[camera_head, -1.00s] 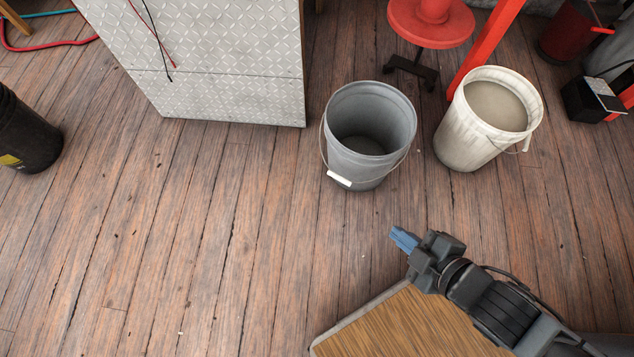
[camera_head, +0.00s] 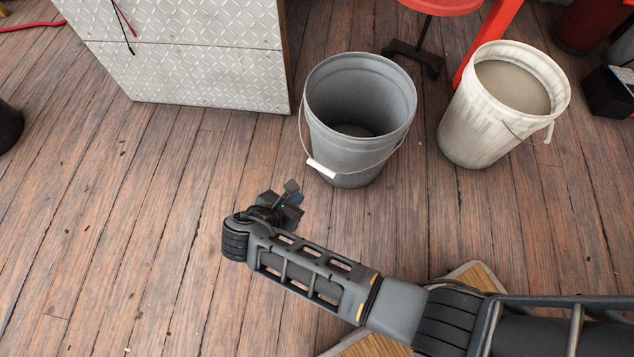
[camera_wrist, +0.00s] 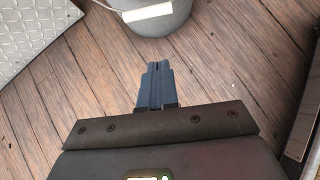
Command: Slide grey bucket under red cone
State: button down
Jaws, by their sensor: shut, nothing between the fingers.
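The grey bucket (camera_head: 358,140) stands upright and empty on the wooden floor in the head view. Its wire handle hangs down at the front with a white grip. In the wrist view the bucket's lower side (camera_wrist: 162,30) and the white grip show at the top. My gripper (camera_head: 296,200) is in front of the bucket, low and a little left, apart from it. In the wrist view its blue fingers (camera_wrist: 157,68) are together with nothing between them, pointing toward the bucket. The red cone is not clearly in view.
A white bucket (camera_head: 508,103) with grey contents stands right of the grey bucket. A red round stool seat (camera_head: 440,5) and a red post (camera_head: 487,42) are behind. A metal diamond-plate cabinet (camera_head: 190,55) stands at the back left.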

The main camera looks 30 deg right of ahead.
jog(key=w+d+r+b+x, duration=0.1)
jog(key=r+b+x, duration=0.1)
jog(key=b+x, duration=0.5)
jog(key=shift+x, duration=3)
jog(key=shift+d+r, duration=0.1)
jog(key=shift+r, duration=0.05)
